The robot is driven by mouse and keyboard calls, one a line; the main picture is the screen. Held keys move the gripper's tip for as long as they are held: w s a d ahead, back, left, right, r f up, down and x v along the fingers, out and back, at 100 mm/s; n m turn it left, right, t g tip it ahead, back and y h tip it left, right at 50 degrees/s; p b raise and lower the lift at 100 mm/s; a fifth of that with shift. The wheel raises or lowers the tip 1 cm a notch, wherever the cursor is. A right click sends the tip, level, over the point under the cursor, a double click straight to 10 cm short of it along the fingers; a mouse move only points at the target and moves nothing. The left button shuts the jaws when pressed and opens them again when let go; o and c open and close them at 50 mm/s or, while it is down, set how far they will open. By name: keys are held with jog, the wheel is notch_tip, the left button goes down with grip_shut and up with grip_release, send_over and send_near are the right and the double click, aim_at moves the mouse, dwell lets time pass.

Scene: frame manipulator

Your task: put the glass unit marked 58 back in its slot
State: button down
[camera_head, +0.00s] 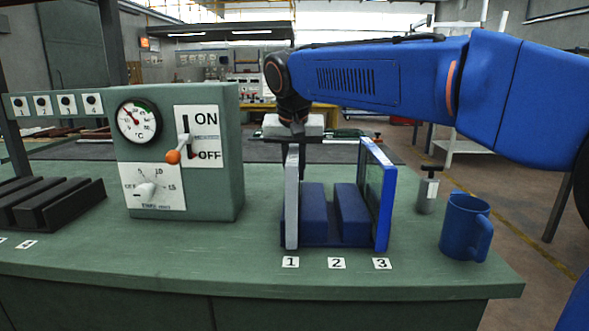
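A blue rack (318,211) stands on the green bench, with labels 1, 2 and 3 along its front. A pale grey upright panel (292,198) is at the position labelled 1. A blue-framed glass unit (383,208) stands at the position labelled 3, seen nearly edge-on with a slight lean. No panel shows at label 2. No mark 58 can be read on either panel. My gripper (297,139) is at the top edge of the grey panel, under my blue arm. Its fingertips are not clearly visible, so I cannot tell whether it grips the panel.
A green control box (228,150) with a gauge, an orange-tipped lever and a dial stands left of the rack. A dark slotted rack (45,208) is at far left. A blue mug (463,228) and a small grey cylinder (428,192) stand right. The bench front is clear.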

jog(key=shift+f, duration=0.1)
dwell(0.3)
jog(key=c, duration=1.6)
grip_release()
jog(key=shift+o, duration=0.2)
